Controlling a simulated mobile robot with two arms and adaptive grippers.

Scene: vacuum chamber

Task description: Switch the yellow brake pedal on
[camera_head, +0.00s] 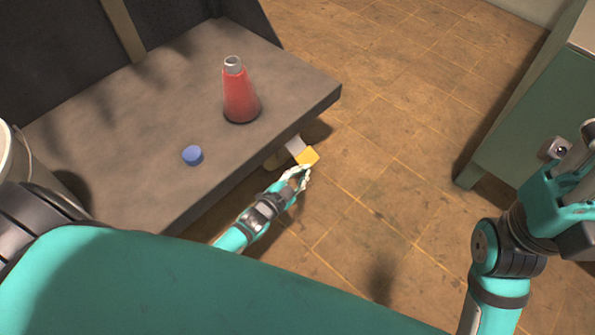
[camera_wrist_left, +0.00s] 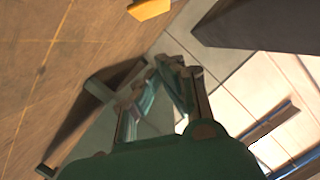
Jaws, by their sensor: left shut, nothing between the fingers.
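The yellow brake pedal (camera_head: 309,156) sticks out low beside the grey bench's front-right edge, on a pale arm. In the left wrist view a yellow piece of it (camera_wrist_left: 150,9) shows at the top edge, partly cut off. My left gripper (camera_head: 301,174) is shut and empty, just below the pedal in the head view. In the left wrist view its closed fingers (camera_wrist_left: 172,68) appear apart from the yellow piece. In the head view I cannot tell whether the fingertips touch the pedal. My right arm is at the right edge; its fingers cannot be made out clearly.
A red conical flask (camera_head: 240,98) and a blue round cap (camera_head: 193,155) are on the grey bench (camera_head: 150,190). A green cabinet (camera_head: 525,110) stands at the right. The tiled floor (camera_head: 390,120) between bench and cabinet is clear.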

